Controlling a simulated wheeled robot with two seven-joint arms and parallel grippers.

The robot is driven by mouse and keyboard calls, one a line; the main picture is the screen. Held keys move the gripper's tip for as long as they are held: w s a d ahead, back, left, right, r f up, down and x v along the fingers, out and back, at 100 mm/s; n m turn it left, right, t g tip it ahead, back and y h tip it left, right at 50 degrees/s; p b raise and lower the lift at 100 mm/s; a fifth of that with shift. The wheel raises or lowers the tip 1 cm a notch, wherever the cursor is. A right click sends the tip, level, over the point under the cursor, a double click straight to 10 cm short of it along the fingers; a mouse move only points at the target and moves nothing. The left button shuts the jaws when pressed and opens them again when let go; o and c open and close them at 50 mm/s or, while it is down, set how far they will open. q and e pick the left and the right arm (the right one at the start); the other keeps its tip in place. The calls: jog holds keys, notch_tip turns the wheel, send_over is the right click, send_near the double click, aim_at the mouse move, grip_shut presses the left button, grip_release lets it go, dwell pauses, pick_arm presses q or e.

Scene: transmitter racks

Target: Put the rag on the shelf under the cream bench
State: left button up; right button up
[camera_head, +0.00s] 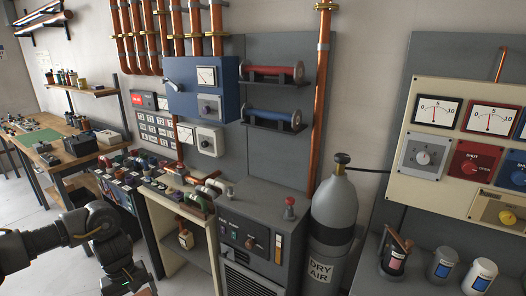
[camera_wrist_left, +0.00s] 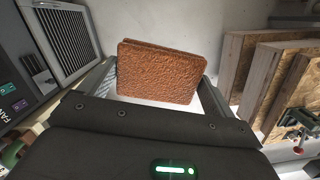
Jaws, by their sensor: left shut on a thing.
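The rag (camera_wrist_left: 160,72) is a rust-brown, rough-textured folded pad. In the left wrist view my left gripper (camera_wrist_left: 158,85) is shut on it, with one finger at each side, and holds it in front of the palm. In the head view my left arm reaches in low at the left; the fingers and rag are not clearly seen there. The cream bench (camera_head: 163,232) stands left of the grey cabinet, with small parts on its top. The space under its top is partly visible; a small cream, tag-like object (camera_head: 186,239) hangs there. My right gripper is not in view.
The grey cabinet (camera_head: 250,232) with a vent grille borders the cream bench on the right. A grey gas cylinder (camera_head: 334,210) stands beyond it. A dark bench with several connectors (camera_head: 122,180) is on the left. Wooden boards (camera_wrist_left: 265,75) stand at right in the wrist view.

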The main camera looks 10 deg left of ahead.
pick_arm(q)
jog(key=w+d+r+m, duration=0.2)
jog(key=d+r+m, duration=0.1)
jog(key=d, duration=0.8)
jog(key=w+d+r+m, duration=0.2)
jog(key=d+r+m, duration=0.1)
jog(key=d, duration=0.7)
jog(key=s+d+r+m+y, duration=0.1)
jog(key=s+d+r+m, duration=0.25)
jog(key=d+m, duration=0.4)
jog(key=s+d+r+m+y, duration=0.1)
jog(key=s+d+r+m, duration=0.25)
jog(key=d, duration=0.75)
jog(key=w+a+r+m, duration=0.1)
jog(key=a+m, duration=0.2)
jog(key=a, duration=0.3)
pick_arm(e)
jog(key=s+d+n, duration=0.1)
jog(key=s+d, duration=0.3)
pick_arm(q)
notch_tip(320, 180, down, 9)
jog(key=b, duration=0.9)
jog(key=shift+d+f, duration=0.15)
jog(key=shift+d, duration=0.2)
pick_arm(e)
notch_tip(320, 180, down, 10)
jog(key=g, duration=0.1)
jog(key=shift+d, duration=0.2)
